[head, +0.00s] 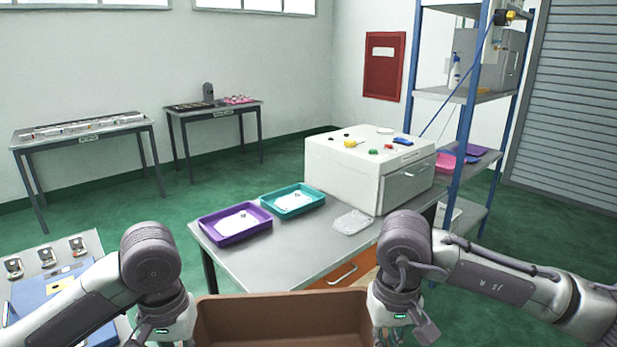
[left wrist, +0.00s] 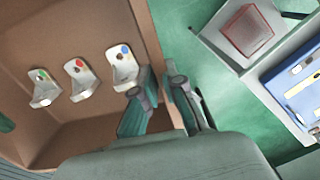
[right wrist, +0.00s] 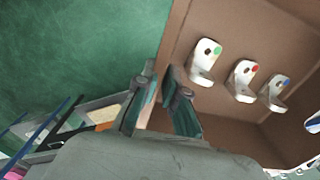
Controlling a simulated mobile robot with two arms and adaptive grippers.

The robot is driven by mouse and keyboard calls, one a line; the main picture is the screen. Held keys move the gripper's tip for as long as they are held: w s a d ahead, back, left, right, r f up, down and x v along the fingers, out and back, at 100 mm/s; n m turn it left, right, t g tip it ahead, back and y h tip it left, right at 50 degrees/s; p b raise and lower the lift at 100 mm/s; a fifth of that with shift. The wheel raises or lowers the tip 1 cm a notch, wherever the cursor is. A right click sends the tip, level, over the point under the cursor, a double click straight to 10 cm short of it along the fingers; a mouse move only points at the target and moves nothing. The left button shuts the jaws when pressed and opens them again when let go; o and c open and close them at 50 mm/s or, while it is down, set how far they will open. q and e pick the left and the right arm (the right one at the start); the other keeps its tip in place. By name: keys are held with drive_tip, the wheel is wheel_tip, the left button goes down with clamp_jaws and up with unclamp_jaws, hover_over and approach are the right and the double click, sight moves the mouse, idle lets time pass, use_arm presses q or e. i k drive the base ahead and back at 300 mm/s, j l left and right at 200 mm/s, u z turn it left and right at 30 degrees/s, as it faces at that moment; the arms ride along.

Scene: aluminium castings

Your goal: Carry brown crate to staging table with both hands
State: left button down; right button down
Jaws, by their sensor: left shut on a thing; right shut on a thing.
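The brown crate (head: 283,322) is in front of me at the bottom of the head view, its lower part cut off. It holds three pale metal castings, with a green dot (left wrist: 44,90), a red dot (left wrist: 81,80) and a blue dot (left wrist: 122,68). My left gripper (left wrist: 160,82) is shut on the crate's wall on one side. My right gripper (right wrist: 160,78) is shut on the wall on the opposite side. In the head view both fingertips are hidden. Two labelled tables stand along the back wall, a long one (head: 90,139) and a shorter one (head: 190,112); I cannot tell which is the staging table.
A grey bench (head: 305,245) just beyond the crate carries a purple tray (head: 235,238), a teal tray (head: 293,212) and a white machine (head: 345,170). A blue-post shelf (head: 466,120) stands at right. A worktop with fixtures (head: 88,248) is at left. Green floor is clear between the bench and back tables.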

sight(292, 248)
drive_tip(key=i+l+z, duration=0.15)
drive_tip(key=i+z, duration=0.55)
drive_tip(key=i, duration=0.15)
drive_tip(key=i+z, duration=0.35)
drive_tip(key=i+l+u, duration=0.15)
drive_tip(key=i+u, duration=0.3)
drive_tip(key=i+l+u, duration=0.3)
drive_tip(key=u, duration=0.15)
drive_tip(key=i+u, duration=0.25)
drive_tip(key=u, duration=0.2)
drive_tip(key=i+l+u, duration=0.1)
drive_tip(key=u, duration=0.35)
drive_tip(key=i+l+u, duration=0.2)
drive_tip(key=u, duration=0.25)
drive_tip(key=i, duration=0.1)
